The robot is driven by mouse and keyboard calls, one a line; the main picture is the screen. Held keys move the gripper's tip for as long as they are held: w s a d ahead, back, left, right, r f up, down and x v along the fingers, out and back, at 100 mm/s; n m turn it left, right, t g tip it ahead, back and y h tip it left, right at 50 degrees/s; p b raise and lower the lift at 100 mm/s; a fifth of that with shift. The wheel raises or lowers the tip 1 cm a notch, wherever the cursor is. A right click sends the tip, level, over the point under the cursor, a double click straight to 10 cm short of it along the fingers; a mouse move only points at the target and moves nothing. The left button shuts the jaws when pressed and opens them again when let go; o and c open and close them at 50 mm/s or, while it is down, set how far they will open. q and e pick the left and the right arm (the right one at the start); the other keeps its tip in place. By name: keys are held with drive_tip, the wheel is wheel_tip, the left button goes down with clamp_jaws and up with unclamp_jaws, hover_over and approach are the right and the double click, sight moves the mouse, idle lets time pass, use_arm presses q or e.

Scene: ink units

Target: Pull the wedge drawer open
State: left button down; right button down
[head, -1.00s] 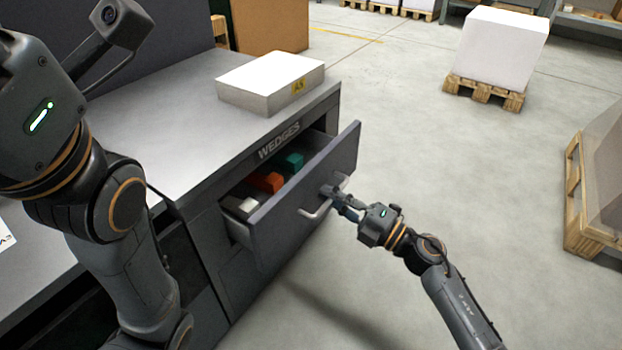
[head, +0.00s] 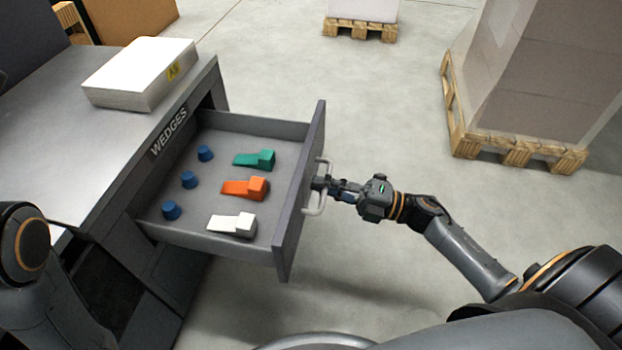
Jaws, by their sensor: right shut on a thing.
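The wedge drawer (head: 303,190) stands well out of the grey cabinet under the "WEDGES" label (head: 169,132). Inside lie a green wedge (head: 256,159), an orange wedge (head: 246,188) and a white wedge (head: 232,224), side by side. Three blue round pieces (head: 189,179) stand in a row toward the cabinet. My right gripper (head: 323,184) is shut on the drawer's light bar handle (head: 318,207) on the outer face of the front. My left arm shows at the lower left edge; its gripper is out of the frame.
A paper stack with a yellow "A5" tag (head: 140,73) lies on the cabinet top (head: 70,125). Loaded pallets (head: 515,149) stand at the right and at the back. The grey floor between the drawer and the pallets is clear.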

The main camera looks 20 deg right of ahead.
drive_tip(key=shift+s+f, duration=0.1)
drive_tip(key=c, duration=1.7)
unclamp_jaws()
drive_tip(key=shift+d, duration=0.1)
drive_tip(key=v, duration=1.2)
drive_tip(key=shift+s, duration=0.1)
